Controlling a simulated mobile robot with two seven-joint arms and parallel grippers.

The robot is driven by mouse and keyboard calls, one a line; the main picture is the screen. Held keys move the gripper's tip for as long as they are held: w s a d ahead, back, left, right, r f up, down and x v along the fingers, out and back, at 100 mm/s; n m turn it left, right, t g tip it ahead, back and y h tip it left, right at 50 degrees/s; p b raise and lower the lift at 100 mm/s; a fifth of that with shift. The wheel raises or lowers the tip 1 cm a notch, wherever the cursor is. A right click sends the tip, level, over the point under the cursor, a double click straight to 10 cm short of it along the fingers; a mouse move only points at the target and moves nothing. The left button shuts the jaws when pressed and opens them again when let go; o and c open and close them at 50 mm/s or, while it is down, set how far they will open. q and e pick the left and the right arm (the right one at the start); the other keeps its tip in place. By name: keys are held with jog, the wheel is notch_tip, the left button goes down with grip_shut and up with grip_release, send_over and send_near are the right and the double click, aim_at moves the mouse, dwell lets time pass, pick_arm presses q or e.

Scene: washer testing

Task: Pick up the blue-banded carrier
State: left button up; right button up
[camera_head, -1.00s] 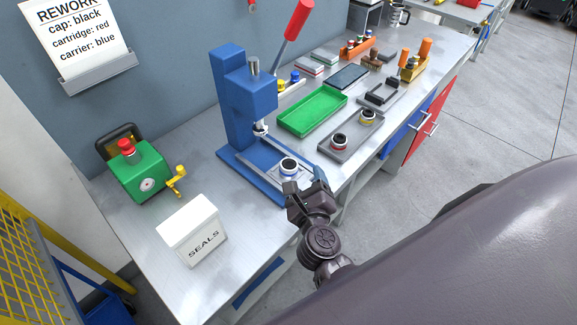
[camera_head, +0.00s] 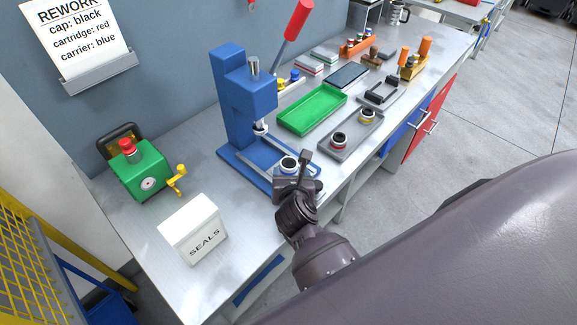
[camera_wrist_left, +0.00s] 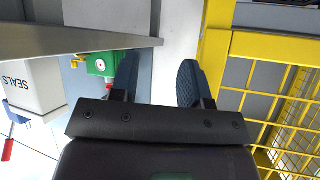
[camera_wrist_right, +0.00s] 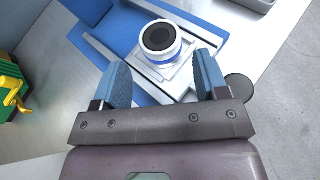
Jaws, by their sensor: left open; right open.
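The blue-banded carrier (camera_head: 289,163) stands upright on the base of the blue press (camera_head: 232,110). It is white with a black centre. In the right wrist view, the carrier (camera_wrist_right: 160,40) sits on a pale square fixture, just beyond my fingertips and roughly between their lines. My right gripper (camera_head: 298,180) is open and empty beside it, partly covering the fixture in the head view. My left gripper (camera_wrist_left: 157,75) is open and empty in the left wrist view, away from the carrier. It is not visible in the head view.
A grey tray (camera_head: 352,136) to the right holds a red-banded carrier (camera_head: 338,140) and a yellow-banded carrier (camera_head: 367,116). A green tray (camera_head: 312,110) lies behind it. A SEALS box (camera_head: 195,229) and a green device (camera_head: 140,175) stand left. The press's red lever (camera_head: 296,19) rises above.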

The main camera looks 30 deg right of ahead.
aim_at(289, 166)
jog(key=shift+x, duration=2.7)
jog(key=c, duration=0.8)
